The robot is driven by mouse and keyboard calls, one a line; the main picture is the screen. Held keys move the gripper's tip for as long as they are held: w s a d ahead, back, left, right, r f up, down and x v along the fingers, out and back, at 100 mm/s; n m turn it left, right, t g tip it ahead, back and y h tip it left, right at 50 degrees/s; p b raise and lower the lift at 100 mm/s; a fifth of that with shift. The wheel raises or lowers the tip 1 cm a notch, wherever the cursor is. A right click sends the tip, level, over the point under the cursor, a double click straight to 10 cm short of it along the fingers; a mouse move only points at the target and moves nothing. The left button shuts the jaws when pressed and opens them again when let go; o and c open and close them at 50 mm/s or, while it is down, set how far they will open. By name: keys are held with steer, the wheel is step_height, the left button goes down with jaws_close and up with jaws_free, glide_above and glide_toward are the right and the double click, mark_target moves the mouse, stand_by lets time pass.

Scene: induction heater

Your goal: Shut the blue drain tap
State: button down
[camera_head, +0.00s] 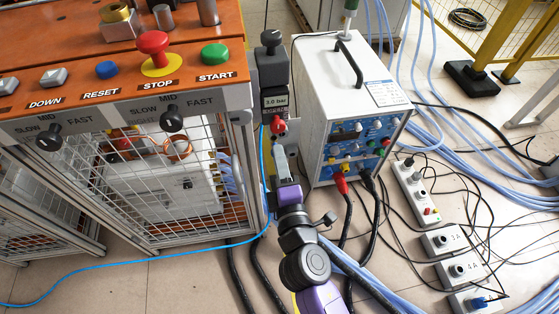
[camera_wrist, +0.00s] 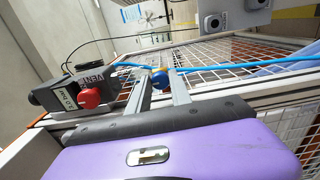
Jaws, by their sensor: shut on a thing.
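The blue drain tap (camera_wrist: 158,79) is a small round blue knob in the wrist view. It sits between the two fingertips of my gripper (camera_wrist: 160,76), which is shut on it. In the head view my gripper (camera_head: 284,158) reaches up from below to the underside of the dark air unit (camera_head: 272,65) at the bench's right corner. There the blue tap is hidden, and I cannot make out its handle's angle. A red knob (camera_head: 279,126) on the same unit is just above the fingers. It also shows left of the fingers in the wrist view (camera_wrist: 88,97).
A thin blue hose (camera_head: 264,165) runs down beside the unit, close to my fingers. The wire mesh cage (camera_head: 150,190) is left of my gripper. A white power supply (camera_head: 335,85) stands close on the right, with cables and socket boxes (camera_head: 440,240) on the floor.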

stand_by(0.3)
steer(key=c, duration=1.2)
jaws_free()
steer(key=shift+v, duration=3.95)
